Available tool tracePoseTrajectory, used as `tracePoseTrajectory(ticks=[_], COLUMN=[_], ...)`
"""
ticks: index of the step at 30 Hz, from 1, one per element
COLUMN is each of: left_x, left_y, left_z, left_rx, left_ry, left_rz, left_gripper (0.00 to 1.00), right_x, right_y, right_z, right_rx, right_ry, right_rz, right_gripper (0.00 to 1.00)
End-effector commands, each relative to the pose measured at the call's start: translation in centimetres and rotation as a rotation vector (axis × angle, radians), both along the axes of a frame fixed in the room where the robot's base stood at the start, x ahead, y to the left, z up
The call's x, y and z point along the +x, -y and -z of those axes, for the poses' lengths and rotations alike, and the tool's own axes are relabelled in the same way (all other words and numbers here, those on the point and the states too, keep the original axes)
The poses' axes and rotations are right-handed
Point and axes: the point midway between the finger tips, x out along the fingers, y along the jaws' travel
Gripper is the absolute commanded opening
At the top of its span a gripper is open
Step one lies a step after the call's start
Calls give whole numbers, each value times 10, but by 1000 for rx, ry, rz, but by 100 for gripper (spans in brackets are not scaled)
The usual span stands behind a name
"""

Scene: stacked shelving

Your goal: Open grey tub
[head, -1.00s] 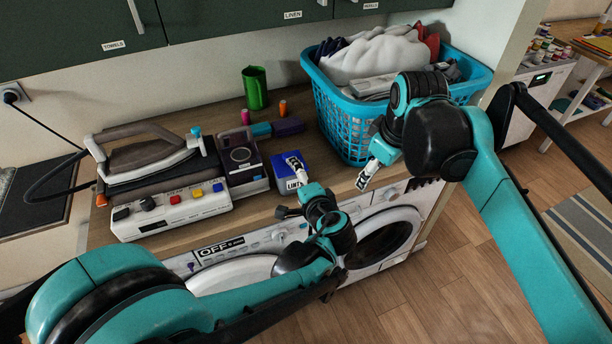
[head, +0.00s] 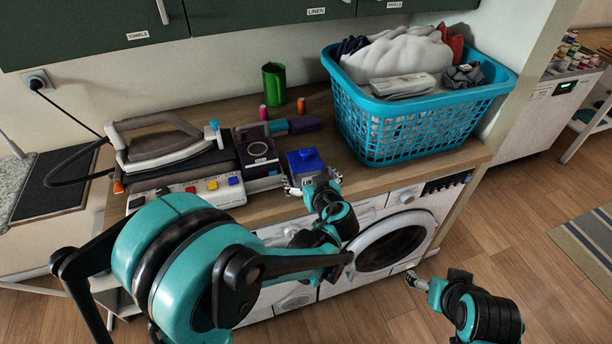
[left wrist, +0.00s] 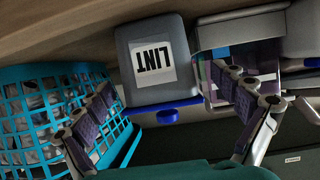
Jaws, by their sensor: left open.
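The grey tub (left wrist: 150,90) stands out in the left wrist view, with a white LINT label and a blue lid (left wrist: 160,106) with a small knob on it. The lid sits on the tub. In the head view the tub's blue lid (head: 305,161) shows near the counter's front edge. My left gripper (head: 312,187) is open at the front of the tub. In the left wrist view its fingers (left wrist: 168,92) are spread to either side of the tub, apart from it. My right gripper (head: 415,281) is low at the right, away from the counter; its jaw state is unclear.
A turquoise laundry basket (head: 420,125) stands right of the tub. A dark box (head: 257,150) is close on its left, with an iron (head: 160,145) beyond. A green cup (head: 274,84) and thread spools stand behind. A washing machine (head: 390,240) is below.

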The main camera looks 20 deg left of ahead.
Motion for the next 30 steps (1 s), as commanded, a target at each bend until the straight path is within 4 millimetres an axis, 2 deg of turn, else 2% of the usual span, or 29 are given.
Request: tracePoseTrajectory(ticks=[7,14,15,17,21,30], left_x=[32,36,36,36,35,35], left_y=[-17,-19,-19,-19,-19,-18], left_z=[15,14,14,14,14,14], left_rx=[1,1,1,1,1,1], left_ry=[-1,0,0,0,0,-1], left_rz=[-3,0,0,0,0,-1], left_gripper=[96,96,94,78,41,40], right_x=[0,0,0,0,0,0], right_y=[0,0,0,0,0,0], right_z=[19,19,19,19,19,18], right_rx=[-1,-1,-1,-1,-1,-1], right_ry=[-1,-1,-1,-1,-1,-1], right_rz=[-1,-2,-2,-2,-2,-2], right_gripper=[76,76,76,76,76,76])
